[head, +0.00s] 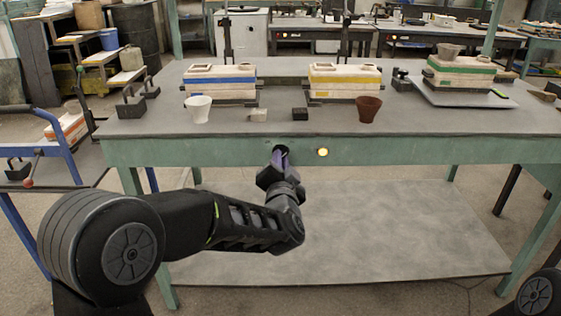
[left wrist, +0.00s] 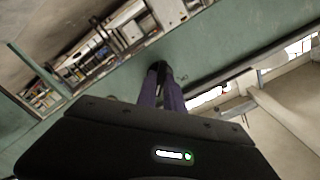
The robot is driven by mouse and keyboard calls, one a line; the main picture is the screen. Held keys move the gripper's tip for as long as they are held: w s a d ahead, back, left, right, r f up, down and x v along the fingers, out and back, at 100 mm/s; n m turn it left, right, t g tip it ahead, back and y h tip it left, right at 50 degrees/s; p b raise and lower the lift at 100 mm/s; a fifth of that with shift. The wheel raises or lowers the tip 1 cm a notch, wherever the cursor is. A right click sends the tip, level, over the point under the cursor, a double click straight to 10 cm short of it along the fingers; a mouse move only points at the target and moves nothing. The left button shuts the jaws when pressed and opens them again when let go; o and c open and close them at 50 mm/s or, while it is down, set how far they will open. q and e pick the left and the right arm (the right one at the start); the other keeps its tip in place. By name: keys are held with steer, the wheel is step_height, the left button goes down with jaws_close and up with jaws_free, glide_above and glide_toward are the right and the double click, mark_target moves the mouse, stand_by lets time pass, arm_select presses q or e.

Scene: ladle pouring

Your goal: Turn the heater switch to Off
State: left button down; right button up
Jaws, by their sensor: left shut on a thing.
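The heater switch (head: 279,148) is a small dark knob on the green front edge of the workbench, mostly hidden by my left gripper. My left gripper (head: 281,153) reaches up to it from below, with purple-grey fingers shut on it. In the left wrist view, the fingers (left wrist: 161,88) meet at the dark switch (left wrist: 160,67) against the green panel. The switch's setting cannot be read. A lit yellow-white lamp (head: 322,152) is on the same panel, just right of the switch. My right gripper is not in view.
On the workbench top (head: 215,125) stand a white cup (head: 199,109), a brown cup (head: 368,110), a blue-striped mould (head: 219,80), a yellow-striped mould (head: 345,80) and a green-striped mould (head: 460,72). A blue-framed cart (head: 70,150) stands at left. A lower shelf (head: 400,225) lies clear beneath.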

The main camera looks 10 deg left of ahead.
arm_select(q)
steer(key=shift+n, duration=0.5)
steer(key=shift+f+n+b, duration=0.1)
steer(key=shift+n+b, duration=3.75)
steer(key=shift+n, duration=4.75)
steer(key=c, duration=1.5)
jaws_free()
steer(key=shift+o, duration=0.2)
